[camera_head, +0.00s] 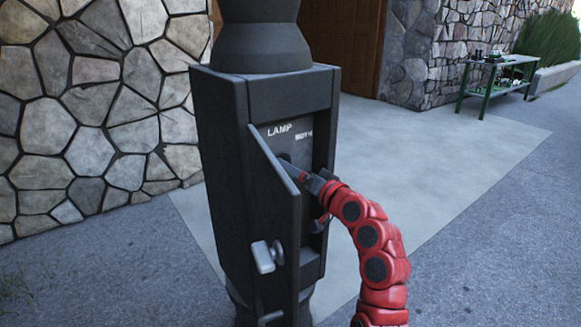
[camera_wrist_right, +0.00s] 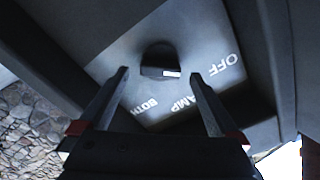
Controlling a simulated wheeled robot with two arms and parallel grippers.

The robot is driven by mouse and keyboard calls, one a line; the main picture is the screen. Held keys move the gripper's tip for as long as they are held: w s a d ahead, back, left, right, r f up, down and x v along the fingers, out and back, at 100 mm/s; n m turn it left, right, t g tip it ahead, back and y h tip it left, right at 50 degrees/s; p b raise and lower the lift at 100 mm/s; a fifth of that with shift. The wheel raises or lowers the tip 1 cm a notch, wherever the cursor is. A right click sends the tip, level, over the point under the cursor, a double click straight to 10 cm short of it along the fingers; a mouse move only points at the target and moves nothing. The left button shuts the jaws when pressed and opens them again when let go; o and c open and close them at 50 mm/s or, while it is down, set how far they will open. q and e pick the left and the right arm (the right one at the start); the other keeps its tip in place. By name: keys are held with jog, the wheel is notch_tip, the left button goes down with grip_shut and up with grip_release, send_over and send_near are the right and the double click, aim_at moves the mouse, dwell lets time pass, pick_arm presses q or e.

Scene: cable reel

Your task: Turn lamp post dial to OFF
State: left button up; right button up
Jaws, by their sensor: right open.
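The dark lamp post (camera_head: 222,130) stands in the middle of the head view with its box door (camera_head: 272,210) swung open. The panel (camera_head: 290,135) inside shows LAMP and part of another label; the dial there is hard to make out behind the door and gripper. My right gripper (camera_head: 299,174) reaches into the box from the right. In the right wrist view the dark round dial (camera_wrist_right: 157,60) has a white mark at its lower right. The open, empty fingers of my right gripper (camera_wrist_right: 159,74) point toward the dial, one on each side. OFF, LAMP and BOTH labels surround it, LAMP partly hidden.
A stone wall (camera_head: 90,110) stands at the left. Clear pavement (camera_head: 470,130) lies at the right, with a green-legged table (camera_head: 495,80) farther back.

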jog(key=p+v, duration=0.2)
jog(key=v, duration=1.3)
jog(key=shift+w, duration=0.1)
